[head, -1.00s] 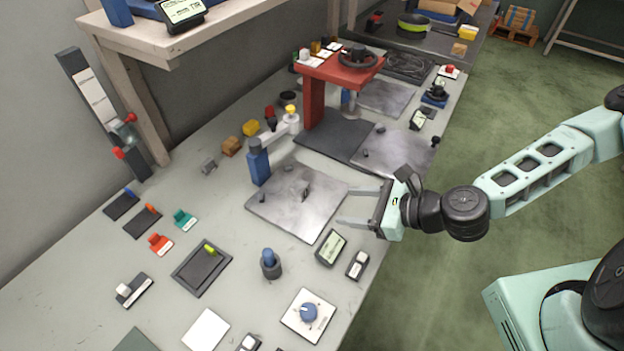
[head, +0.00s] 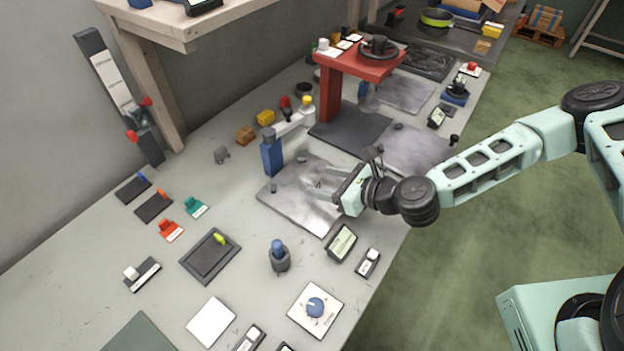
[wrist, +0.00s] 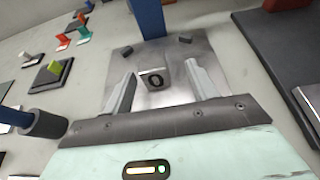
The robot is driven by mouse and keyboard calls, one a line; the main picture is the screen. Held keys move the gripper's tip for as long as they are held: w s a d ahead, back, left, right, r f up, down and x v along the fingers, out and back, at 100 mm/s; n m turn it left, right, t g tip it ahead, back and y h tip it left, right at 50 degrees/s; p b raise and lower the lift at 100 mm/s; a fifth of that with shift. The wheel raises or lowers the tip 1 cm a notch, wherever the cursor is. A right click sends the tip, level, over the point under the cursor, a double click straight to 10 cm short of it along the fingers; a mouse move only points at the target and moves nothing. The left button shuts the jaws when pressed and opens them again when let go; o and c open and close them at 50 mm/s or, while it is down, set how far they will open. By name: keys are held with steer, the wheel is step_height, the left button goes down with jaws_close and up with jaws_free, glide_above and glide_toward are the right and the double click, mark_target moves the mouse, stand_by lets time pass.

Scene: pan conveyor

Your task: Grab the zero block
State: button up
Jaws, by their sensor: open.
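The zero block (wrist: 154,80) is a small dark grey block with a black 0 on a pale face. In the wrist view it lies on a grey metal plate (head: 299,209), between the two fingers and apart from both. My gripper (wrist: 160,74) is open and empty. In the head view my gripper (head: 313,190) reaches over the plate from the right, low above it. The block is hard to make out there among the fingers.
A blue post (head: 272,158) with a pale arm stands at the plate's back edge. A red stand (head: 359,66) is behind it. A small display (head: 341,242) and a blue-topped peg holder (head: 279,259) sit in front. Two small dark stubs are on the plate.

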mark_target(306, 179)
steer(key=x, duration=0.1)
steer(key=p+x, duration=0.1)
steer(key=x, duration=0.1)
steer(key=p+x, duration=0.1)
steer(key=x, duration=0.1)
steer(key=shift+s+a+r, duration=0.15)
steer(key=shift+s+a, duration=0.05)
steer(key=shift+a, duration=0.25)
steer(key=shift+w+a, duration=0.1)
steer(key=shift+w, duration=0.05)
jaws_close()
